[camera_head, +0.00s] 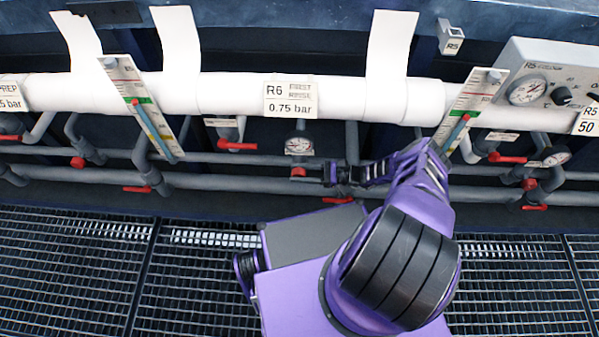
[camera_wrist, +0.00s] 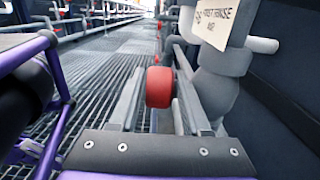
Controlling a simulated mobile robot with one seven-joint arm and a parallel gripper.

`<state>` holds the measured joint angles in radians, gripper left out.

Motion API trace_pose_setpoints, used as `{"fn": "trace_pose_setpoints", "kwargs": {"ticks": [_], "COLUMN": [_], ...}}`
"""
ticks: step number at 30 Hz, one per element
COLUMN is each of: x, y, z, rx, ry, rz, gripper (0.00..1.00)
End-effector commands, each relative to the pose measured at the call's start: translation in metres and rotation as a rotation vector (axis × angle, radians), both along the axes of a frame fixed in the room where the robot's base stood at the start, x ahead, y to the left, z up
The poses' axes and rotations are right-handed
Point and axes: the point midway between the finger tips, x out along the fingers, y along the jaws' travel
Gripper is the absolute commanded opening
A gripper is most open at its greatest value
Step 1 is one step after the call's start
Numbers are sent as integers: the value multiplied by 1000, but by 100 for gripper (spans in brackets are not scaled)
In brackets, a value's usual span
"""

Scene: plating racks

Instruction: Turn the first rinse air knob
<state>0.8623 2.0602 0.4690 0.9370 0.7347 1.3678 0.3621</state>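The first rinse air knob (camera_wrist: 159,87) is a red round knob. In the wrist view it sits between the two grey fingers of my gripper (camera_wrist: 160,72), near their tips. The fingers stand apart, and I cannot tell whether either one touches the knob. In the head view the red knob (camera_head: 298,172) is just below a round gauge (camera_head: 299,146). There my gripper (camera_head: 318,173) reaches in from the right at the knob's height. A label reading "first rinse air" (camera_wrist: 222,20) is at the upper right of the wrist view.
A white pipe (camera_head: 350,99) with the R6 sign (camera_head: 290,97) runs above. Several red valve handles (camera_head: 237,146) and grey pipes (camera_head: 230,182) surround the knob. Slanted flow gauges (camera_head: 147,115) stand on both sides. Dark floor grating (camera_head: 75,270) lies in front.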

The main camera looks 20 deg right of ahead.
Motion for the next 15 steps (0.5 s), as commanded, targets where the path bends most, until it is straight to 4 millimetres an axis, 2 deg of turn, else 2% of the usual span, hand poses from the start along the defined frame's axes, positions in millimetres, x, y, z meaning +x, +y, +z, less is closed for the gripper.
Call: {"fn": "trace_pose_setpoints", "kwargs": {"ticks": [5, 15], "x": [-3, -20], "y": [-12, -62], "z": [0, -2], "rx": [-2, -3], "ry": [0, 1], "rz": [-1, 0], "gripper": [48, 48]}}
